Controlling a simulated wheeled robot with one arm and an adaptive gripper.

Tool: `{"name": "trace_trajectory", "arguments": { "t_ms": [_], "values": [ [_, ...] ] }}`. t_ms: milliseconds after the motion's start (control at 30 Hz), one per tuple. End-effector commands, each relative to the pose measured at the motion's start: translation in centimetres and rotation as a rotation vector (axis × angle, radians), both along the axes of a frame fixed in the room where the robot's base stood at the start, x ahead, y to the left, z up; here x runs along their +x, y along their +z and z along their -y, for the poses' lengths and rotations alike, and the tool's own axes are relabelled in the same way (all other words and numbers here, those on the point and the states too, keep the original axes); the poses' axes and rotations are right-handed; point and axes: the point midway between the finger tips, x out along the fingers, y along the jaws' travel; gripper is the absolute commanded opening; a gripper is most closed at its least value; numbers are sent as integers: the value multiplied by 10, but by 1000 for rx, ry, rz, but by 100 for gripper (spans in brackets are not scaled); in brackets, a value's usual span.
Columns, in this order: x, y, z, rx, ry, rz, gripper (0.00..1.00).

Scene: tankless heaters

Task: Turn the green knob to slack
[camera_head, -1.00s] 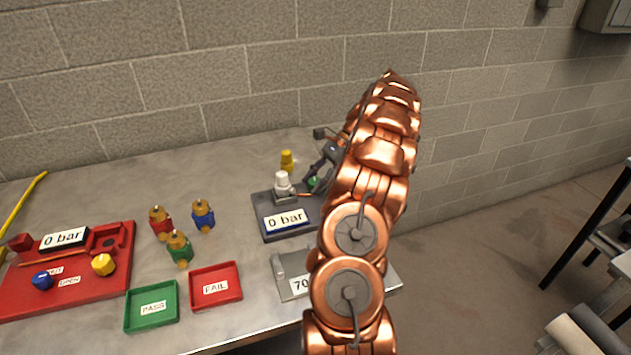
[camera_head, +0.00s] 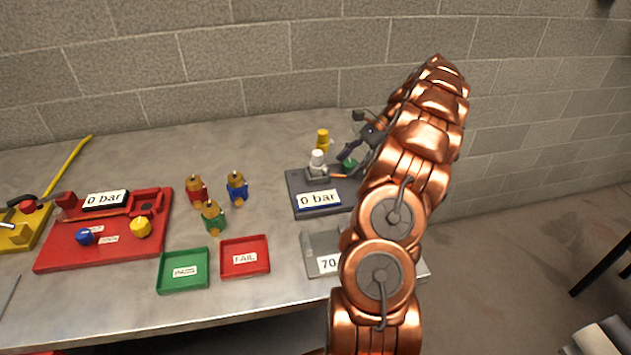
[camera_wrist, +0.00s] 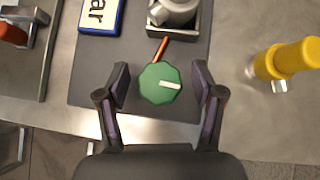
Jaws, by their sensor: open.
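The green knob (camera_wrist: 160,84) sits in the middle of the wrist view, with a white pointer line directed right. It is joined to a short copper pipe on a dark grey plate (camera_wrist: 100,75). My gripper (camera_wrist: 160,85) is open, with one finger on each side of the knob and a small gap showing on both sides. In the head view the green knob (camera_head: 349,164) is partly hidden behind my gripper (camera_head: 352,152). No slack marking is readable.
A white fitting (camera_head: 317,163) and a "0 bar" display (camera_head: 319,199) share the plate. A yellow fitting (camera_head: 323,140) stands behind. Red, blue and green valves, a green tray (camera_head: 183,284) and a red tray (camera_head: 245,272) lie to the left.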

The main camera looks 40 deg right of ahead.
Motion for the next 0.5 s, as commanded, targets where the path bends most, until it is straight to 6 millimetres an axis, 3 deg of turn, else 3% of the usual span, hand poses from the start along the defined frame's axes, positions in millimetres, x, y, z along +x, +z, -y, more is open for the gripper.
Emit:
{"name": "trace_trajectory", "arguments": {
  "t_ms": [500],
  "values": [
    [-1,1,0,-2,-228,2,67]
  ]
}}
